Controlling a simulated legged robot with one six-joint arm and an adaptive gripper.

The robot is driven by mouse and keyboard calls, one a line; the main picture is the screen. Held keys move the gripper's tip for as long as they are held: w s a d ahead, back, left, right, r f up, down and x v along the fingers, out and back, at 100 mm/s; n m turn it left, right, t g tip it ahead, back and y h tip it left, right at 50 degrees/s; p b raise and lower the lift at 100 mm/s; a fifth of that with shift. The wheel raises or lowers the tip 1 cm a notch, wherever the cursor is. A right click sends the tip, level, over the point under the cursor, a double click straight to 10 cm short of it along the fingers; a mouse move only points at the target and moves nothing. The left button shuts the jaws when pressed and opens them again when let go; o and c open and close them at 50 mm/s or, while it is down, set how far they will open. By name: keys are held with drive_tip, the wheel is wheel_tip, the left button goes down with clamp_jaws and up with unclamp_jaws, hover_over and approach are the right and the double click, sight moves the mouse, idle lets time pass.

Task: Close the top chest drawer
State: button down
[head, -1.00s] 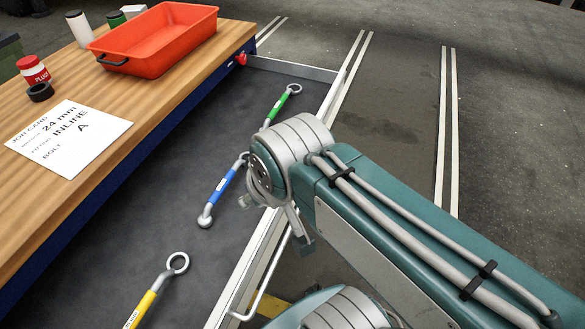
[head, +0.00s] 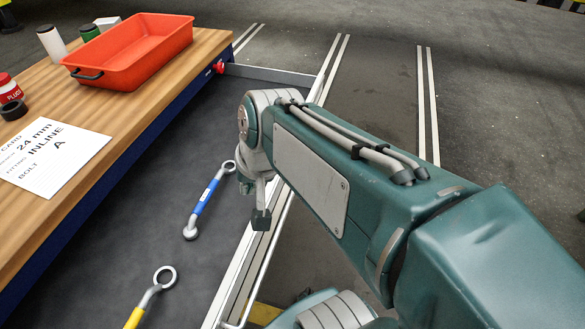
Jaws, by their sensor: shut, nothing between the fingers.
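The top chest drawer (head: 120,245) is pulled out from under the wooden worktop. Its dark liner holds a blue-handled wrench (head: 205,200) and a yellow-handled wrench (head: 150,297). The drawer's front edge (head: 238,275) is a light metal strip with a bar handle along its outer side, low in the view. My gripper (head: 261,220) points down at the drawer front, with its dark fingertip end seen over the front edge. It looks shut and holds nothing. I cannot tell whether it touches the drawer. My arm hides part of the drawer's far half.
On the worktop (head: 150,110) are a red-orange tray (head: 130,52), a job card (head: 55,155), a red-and-white container (head: 9,90), a dark ring (head: 14,110) and bottles. Striped floor (head: 385,100) to the right is open.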

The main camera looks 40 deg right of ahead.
drive_tip(key=w+d+f+m+t+y, duration=0.1)
drive_tip(key=d+f+m, duration=0.4)
drive_tip(key=d+m, duration=0.35)
drive_tip(key=w+d+f+m+t+y, duration=0.1)
drive_tip(key=w+d+f+m+y, duration=0.1)
drive_tip(key=d+f+m, duration=0.6)
drive_tip(key=w+d+f+m+t+y, duration=0.1)
drive_tip(key=d+f+m+t, duration=0.1)
drive_tip(key=d+m, duration=0.7)
drive_tip(key=w+a+f+n, duration=0.2)
drive_tip(key=w+a+f, duration=0.2)
drive_tip(key=w, duration=0.5)
drive_tip(key=shift+w+f, duration=0.25)
drive_tip(key=shift+f, duration=1.15)
approach(177, 147)
drive_tip(key=x, duration=0.4)
drive_tip(key=shift+w+a, duration=0.1)
